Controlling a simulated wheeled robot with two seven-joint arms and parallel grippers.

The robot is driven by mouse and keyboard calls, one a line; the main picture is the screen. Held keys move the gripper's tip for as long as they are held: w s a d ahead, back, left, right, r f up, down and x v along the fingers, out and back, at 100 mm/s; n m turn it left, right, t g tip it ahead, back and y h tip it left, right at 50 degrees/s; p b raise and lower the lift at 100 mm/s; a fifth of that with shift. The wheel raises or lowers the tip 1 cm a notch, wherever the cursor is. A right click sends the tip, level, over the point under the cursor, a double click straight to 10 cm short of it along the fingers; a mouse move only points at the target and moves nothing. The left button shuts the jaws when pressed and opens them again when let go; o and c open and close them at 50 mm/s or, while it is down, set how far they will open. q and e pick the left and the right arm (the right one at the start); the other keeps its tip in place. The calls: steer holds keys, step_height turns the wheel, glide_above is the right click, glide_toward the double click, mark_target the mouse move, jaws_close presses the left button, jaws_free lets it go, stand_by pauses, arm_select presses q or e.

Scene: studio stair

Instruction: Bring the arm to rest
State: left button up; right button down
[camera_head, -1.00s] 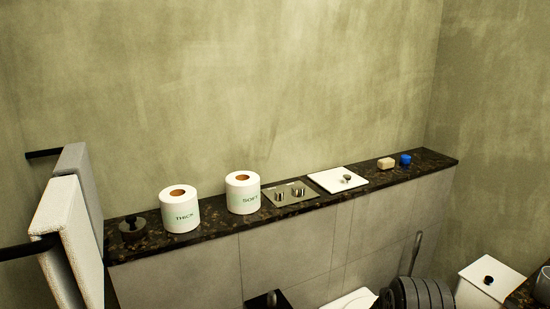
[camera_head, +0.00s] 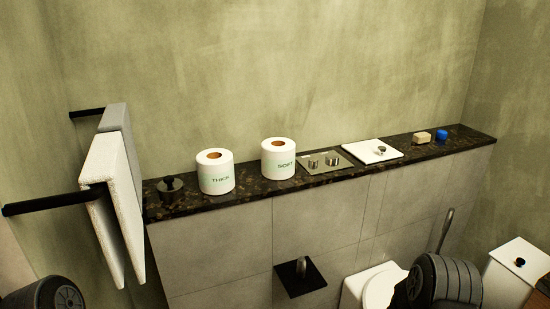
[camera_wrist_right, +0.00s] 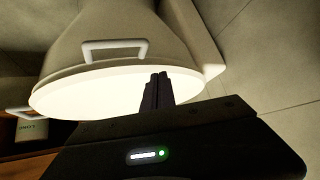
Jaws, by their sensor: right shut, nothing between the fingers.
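My right gripper (camera_wrist_right: 157,92) shows in the right wrist view. Its dark fingers are together with nothing between them. They point toward a pale rounded form with a bright white underside, and I cannot tell whether they touch it. In the head view, a dark rounded part of my right arm (camera_head: 440,282) is at the lower right, in front of the toilet. A dark part of my left arm (camera_head: 45,293) is at the lower left edge. Neither gripper shows in the head view.
A dark stone ledge (camera_head: 350,172) holds two paper rolls (camera_head: 215,178) (camera_head: 278,164), a soap bar (camera_head: 422,138) and a blue item (camera_head: 441,135). Towels (camera_head: 105,195) hang on black bars at left. A toilet (camera_head: 378,290) and white bin (camera_head: 512,268) stand below.

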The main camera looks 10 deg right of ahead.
steer(key=s+a+f+n+g+y+b, duration=0.2)
steer(key=s+a+f+y+b, duration=0.15)
steer(key=s+a, duration=0.6)
steer(key=s+a+f+n+g+y+b, duration=0.2)
steer(key=s+a+f+n+y, duration=0.15)
steer(key=s+a, duration=0.55)
steer(key=s+a+f+n+g+y+b, duration=0.2)
steer(key=s+a+f+b, duration=0.15)
steer(key=s+a, duration=0.6)
step_height(320, 180, up, 16)
steer(key=w+a+p, duration=0.1)
steer(key=p, duration=1.6)
steer(key=shift+w+a, duration=0.25)
steer(key=shift+a, duration=0.15)
